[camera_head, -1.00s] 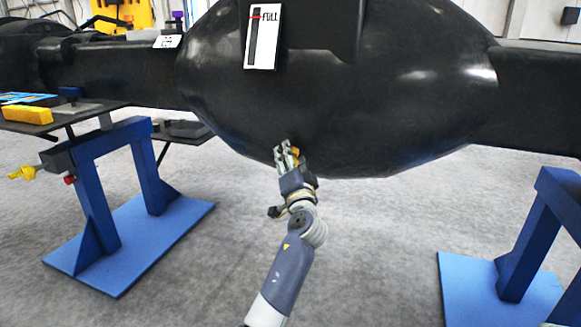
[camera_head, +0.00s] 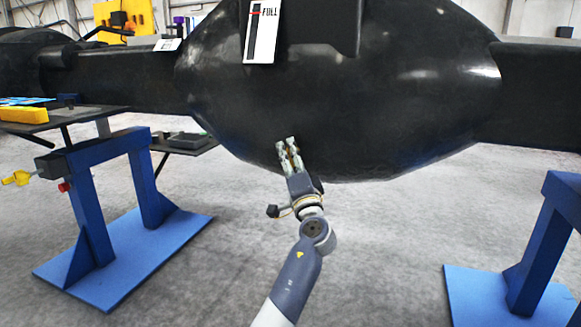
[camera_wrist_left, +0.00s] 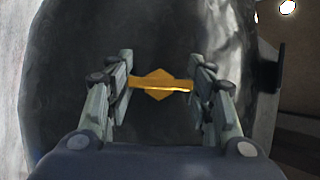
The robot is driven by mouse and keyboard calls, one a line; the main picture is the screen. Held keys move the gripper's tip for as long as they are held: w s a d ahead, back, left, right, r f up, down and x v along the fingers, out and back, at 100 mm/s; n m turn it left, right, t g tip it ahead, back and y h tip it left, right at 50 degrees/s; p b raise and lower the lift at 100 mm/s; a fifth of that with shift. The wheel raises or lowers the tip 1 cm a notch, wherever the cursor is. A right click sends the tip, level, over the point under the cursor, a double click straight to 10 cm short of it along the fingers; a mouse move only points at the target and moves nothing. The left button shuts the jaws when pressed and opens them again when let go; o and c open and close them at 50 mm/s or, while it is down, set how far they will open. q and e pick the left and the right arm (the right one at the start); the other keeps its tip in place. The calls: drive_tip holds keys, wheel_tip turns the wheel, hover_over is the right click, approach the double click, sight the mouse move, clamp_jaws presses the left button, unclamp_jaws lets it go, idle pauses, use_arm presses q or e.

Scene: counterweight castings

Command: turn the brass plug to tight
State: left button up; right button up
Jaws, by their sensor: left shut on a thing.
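The brass plug (camera_wrist_left: 160,84) shows in the left wrist view as a gold diamond-shaped head with a flat crossbar, against the dark casting. My left gripper (camera_head: 288,145) is at the lower belly of the big black casting (camera_head: 340,100). In the left wrist view its two fingers (camera_wrist_left: 160,86) are shut on the two ends of the plug's crossbar. In the head view the plug is hidden by the fingers. The plug's seat and thread cannot be seen. My right gripper is not in view.
A card marked FULL (camera_head: 262,32) is on the casting. Blue stands (camera_head: 95,170) (camera_head: 540,250) are at left and right. A dark shelf (camera_head: 60,120) with a yellow block (camera_head: 22,115) is at left. The floor around my arm is clear.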

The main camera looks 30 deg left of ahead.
use_arm(q)
drive_tip(key=shift+m+y+b, duration=0.4)
drive_tip(key=shift+b, duration=0.3)
drive_tip(key=o, duration=1.1)
drive_tip(key=v, duration=1.2)
